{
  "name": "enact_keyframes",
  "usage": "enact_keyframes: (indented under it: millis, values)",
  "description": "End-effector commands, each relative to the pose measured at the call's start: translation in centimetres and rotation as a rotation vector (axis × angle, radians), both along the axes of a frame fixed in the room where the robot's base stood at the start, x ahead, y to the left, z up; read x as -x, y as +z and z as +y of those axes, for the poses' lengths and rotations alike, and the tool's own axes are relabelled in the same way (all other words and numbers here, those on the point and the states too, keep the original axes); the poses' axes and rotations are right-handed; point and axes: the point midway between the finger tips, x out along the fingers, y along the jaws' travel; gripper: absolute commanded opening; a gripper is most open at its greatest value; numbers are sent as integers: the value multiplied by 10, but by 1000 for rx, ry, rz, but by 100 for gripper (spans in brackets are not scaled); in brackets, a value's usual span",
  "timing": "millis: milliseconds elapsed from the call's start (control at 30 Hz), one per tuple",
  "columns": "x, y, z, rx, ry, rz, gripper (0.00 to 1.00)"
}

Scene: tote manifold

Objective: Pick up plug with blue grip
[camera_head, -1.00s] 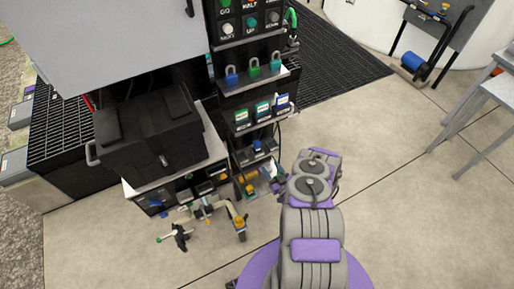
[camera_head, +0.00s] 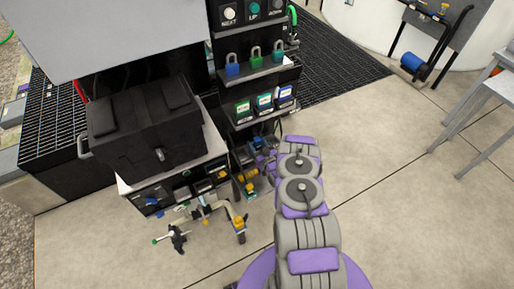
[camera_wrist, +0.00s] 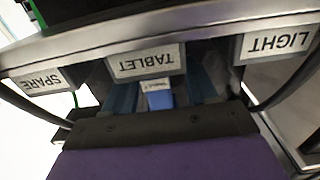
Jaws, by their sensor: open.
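A blue plug grip (camera_wrist: 158,98) with a small white label shows at the middle of the wrist view, below the upside-down TABLET label (camera_wrist: 146,61). In the head view a small blue piece (camera_head: 257,143), likely the same plug, sits on the lower shelf of the black rack. The plug's lower end is hidden behind my gripper's dark bar.
SPARE (camera_wrist: 45,81) and LIGHT (camera_wrist: 276,42) labels flank TABLET on a metal edge close to my gripper. Above on the rack are padlocks (camera_head: 256,62) and labelled blocks (camera_head: 264,103). Pipes and valves (camera_head: 238,222) stand below left.

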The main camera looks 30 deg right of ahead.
Motion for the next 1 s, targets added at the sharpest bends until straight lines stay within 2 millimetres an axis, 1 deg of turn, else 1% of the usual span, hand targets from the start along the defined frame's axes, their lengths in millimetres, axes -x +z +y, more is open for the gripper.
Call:
enact_keyframes:
  millis: [33, 167, 433, 1000]
  values:
    - [-7, -2, 0, 1, 1, -1, 57]
    - [-18, 0, 0, -1, 1, -3, 57]
    - [-20, 1, 0, -2, -1, -2, 56]
    - [-20, 0, 0, -1, 0, -1, 2]
